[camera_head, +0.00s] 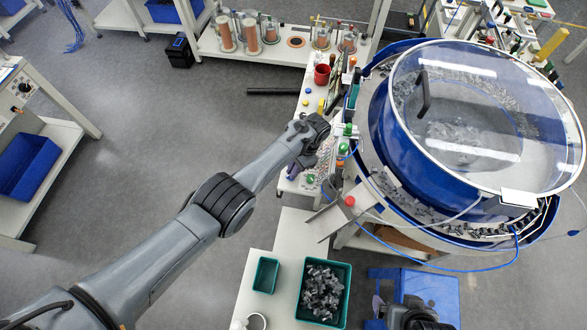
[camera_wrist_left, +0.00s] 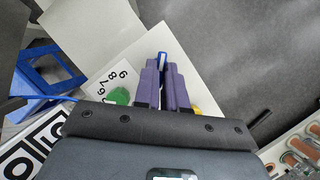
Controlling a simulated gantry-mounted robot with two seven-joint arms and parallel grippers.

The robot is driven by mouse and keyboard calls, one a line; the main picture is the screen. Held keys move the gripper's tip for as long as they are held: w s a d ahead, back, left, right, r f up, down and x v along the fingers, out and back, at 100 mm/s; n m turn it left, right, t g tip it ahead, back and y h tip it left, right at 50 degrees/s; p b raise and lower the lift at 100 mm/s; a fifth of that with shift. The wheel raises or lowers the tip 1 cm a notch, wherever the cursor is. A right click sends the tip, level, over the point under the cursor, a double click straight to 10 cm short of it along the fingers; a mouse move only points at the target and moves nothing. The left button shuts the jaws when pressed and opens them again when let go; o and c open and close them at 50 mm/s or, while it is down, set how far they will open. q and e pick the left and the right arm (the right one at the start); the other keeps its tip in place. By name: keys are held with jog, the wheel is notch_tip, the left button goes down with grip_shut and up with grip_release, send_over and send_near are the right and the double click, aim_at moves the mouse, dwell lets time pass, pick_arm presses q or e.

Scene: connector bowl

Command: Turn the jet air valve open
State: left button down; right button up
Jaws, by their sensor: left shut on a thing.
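My left gripper (camera_head: 293,172) reaches in beside the blue-rimmed bowl feeder, over the narrow white bench. Its purple fingers (camera_wrist_left: 164,80) are shut on a small blue piece with a pale face (camera_wrist_left: 161,61), which shows between the fingertips in the left wrist view. This piece seems to be the valve's handle; the fingers hide most of it, so I cannot tell its turn angle. A green knob (camera_wrist_left: 118,96) sits beside the fingers on a white plate with printed numbers (camera_wrist_left: 112,84). My right gripper is not clearly seen.
The bowl feeder (camera_head: 420,170) with a clear lid stands to the right. Several coloured knobs (camera_head: 345,148) and a red cup (camera_head: 322,74) stand close by. A green bin of grey parts (camera_head: 346,280) and a small green tray (camera_head: 266,275) are below. Open floor lies left.

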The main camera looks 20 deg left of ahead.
pick_arm(q)
jog(key=c, duration=1.2)
grip_release()
jog(key=shift+w+r, duration=0.1)
jog(key=p+v, duration=0.1)
jog(key=v, duration=0.9)
jog(key=shift+r, duration=0.3)
